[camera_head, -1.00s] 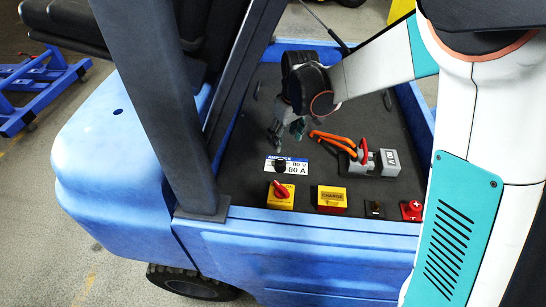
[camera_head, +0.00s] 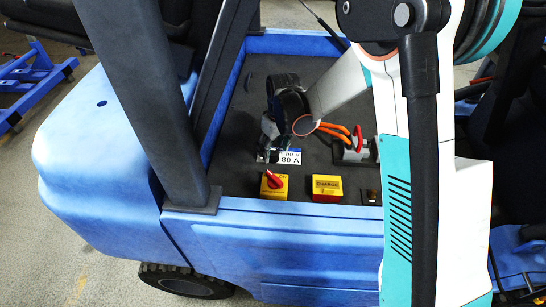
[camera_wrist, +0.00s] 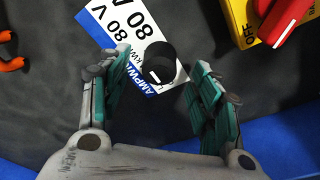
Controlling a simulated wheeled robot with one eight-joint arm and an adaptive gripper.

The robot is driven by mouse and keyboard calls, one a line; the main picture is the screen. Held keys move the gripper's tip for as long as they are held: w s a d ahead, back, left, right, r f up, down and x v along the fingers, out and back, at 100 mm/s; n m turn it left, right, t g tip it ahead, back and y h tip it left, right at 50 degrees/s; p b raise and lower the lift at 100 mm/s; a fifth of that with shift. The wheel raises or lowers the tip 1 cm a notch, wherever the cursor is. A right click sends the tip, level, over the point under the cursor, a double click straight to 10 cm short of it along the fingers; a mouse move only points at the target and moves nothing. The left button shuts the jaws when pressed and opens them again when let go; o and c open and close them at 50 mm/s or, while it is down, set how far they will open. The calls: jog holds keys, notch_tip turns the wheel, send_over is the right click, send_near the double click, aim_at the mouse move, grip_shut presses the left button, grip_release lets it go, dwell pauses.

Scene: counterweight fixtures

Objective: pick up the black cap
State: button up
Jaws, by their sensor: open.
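The black cap (camera_wrist: 158,63) is a short round knob lying on a white and blue label plate (camera_wrist: 128,22) marked 80 V, 80 A. My gripper (camera_wrist: 160,66) is open, with one teal-padded finger on each side of the cap in the wrist view. Gaps show between the cap and both fingers, and I cannot tell how far the tips are above the plate. In the head view my gripper (camera_head: 267,150) is over the left part of the label plate (camera_head: 289,156) and hides most or all of the cap.
A red rotary switch on a yellow box (camera_head: 274,186) stands close in front of the plate. A yellow and red CHARGE box (camera_head: 326,188) is to its right. Orange cables run to a grey connector (camera_head: 357,153). A dark post (camera_head: 150,110) rises at left. The blue truck edge (camera_head: 280,225) lies in front.

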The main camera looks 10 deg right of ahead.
aim_at(273, 150)
jog(key=f, duration=0.2)
jog(key=shift+w+a+f, duration=0.1)
jog(key=shift+w+f, duration=0.1)
jog(key=shift+f, duration=0.1)
jog(key=shift+r, duration=0.1)
jog(key=shift+c, duration=0.6)
jog(key=c, duration=0.7)
jog(key=shift+r, duration=0.1)
notch_tip(273, 150, up, 20)
jog(key=p, duration=0.5)
